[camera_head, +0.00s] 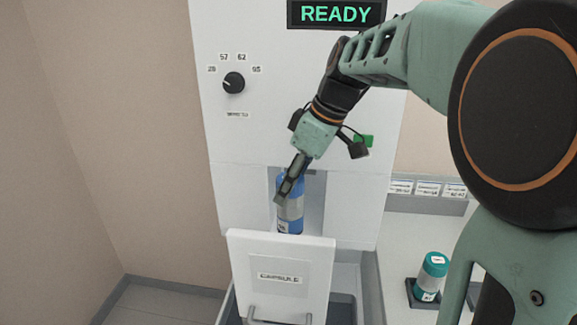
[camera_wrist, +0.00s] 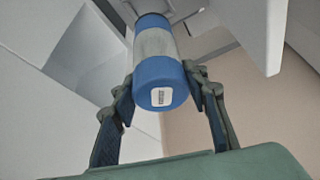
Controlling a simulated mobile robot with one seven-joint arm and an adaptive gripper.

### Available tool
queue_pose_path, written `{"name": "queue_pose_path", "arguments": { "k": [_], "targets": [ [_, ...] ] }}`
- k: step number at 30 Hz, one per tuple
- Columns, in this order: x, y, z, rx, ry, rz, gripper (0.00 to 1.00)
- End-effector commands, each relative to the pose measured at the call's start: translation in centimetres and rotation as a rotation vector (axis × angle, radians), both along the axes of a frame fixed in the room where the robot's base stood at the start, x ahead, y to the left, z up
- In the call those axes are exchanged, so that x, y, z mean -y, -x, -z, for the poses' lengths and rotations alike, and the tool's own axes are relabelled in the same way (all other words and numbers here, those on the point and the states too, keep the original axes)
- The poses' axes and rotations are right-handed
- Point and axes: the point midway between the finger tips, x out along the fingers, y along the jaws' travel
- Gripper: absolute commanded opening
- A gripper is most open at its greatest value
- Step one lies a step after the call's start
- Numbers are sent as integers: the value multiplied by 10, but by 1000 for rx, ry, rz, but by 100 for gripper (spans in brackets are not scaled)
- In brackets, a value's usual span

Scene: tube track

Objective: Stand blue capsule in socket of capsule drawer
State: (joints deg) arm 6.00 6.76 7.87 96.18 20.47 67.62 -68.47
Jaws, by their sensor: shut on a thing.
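The blue capsule (camera_head: 290,203) has a pale grey middle band and stands upright, or nearly so, at the white cabinet's opening. The capsule drawer (camera_head: 312,250) is pulled out, with a labelled white front and a handle. The socket is hidden from view, so I cannot tell whether the capsule's base is seated.
The white cabinet (camera_head: 225,135) has a READY display (camera_head: 335,13) and a black knob (camera_head: 233,82). A teal capsule (camera_head: 430,275) stands in a dark holder on the counter at right. My arm crosses the upper right. Floor at left is clear.

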Motion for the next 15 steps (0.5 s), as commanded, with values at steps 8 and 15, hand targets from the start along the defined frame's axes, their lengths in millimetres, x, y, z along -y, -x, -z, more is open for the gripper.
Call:
{"name": "queue_pose_path", "arguments": {
  "k": [8,15],
  "targets": [
    [0,0,30,1,-1,-1,12],
    [0,0,48,1,0,0,12]
  ]
}}
